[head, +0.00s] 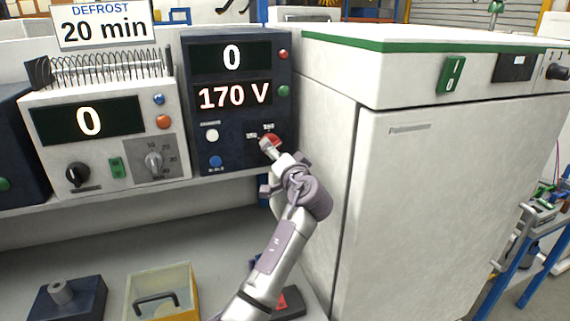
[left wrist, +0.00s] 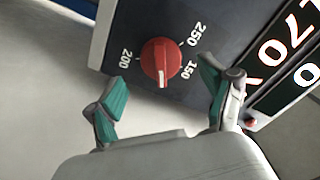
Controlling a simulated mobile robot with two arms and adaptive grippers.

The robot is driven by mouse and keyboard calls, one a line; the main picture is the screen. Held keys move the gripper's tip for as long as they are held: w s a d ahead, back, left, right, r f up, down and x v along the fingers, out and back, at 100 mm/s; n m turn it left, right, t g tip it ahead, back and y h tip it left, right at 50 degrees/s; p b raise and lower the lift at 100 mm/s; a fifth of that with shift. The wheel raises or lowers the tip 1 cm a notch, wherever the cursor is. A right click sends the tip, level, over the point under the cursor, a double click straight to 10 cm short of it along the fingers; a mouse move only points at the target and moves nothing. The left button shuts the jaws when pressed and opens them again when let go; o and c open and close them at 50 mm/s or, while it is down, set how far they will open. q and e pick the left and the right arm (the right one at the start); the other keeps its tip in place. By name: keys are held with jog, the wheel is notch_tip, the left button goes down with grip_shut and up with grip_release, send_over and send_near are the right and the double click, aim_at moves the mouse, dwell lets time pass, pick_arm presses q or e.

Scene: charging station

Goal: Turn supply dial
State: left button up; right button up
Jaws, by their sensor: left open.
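The red supply dial (head: 271,142) is on the dark supply panel (head: 238,130), low and to the right. Its lower display reads 170 V and its upper one 0. In the left wrist view the dial (left wrist: 161,62) shows a white pointer mark at its bottom edge, with labels 200, 250 and 150 around it. My left gripper (left wrist: 162,93) is open, its green-padded fingers spread to either side of the dial. In the head view my left gripper (head: 277,158) partly covers the dial. My right gripper is not in view.
A white unit (head: 105,130) with a black knob and grey dial stands left of the panel. A large white cabinet (head: 430,190) stands close on the right. A yellow bin (head: 165,290) and a dark block (head: 68,300) sit below the shelf.

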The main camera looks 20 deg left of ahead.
pick_arm(q)
jog(key=v, duration=0.7)
jog(key=shift+s+d, duration=0.2)
jog(key=shift+s, duration=0.1)
dwell(0.3)
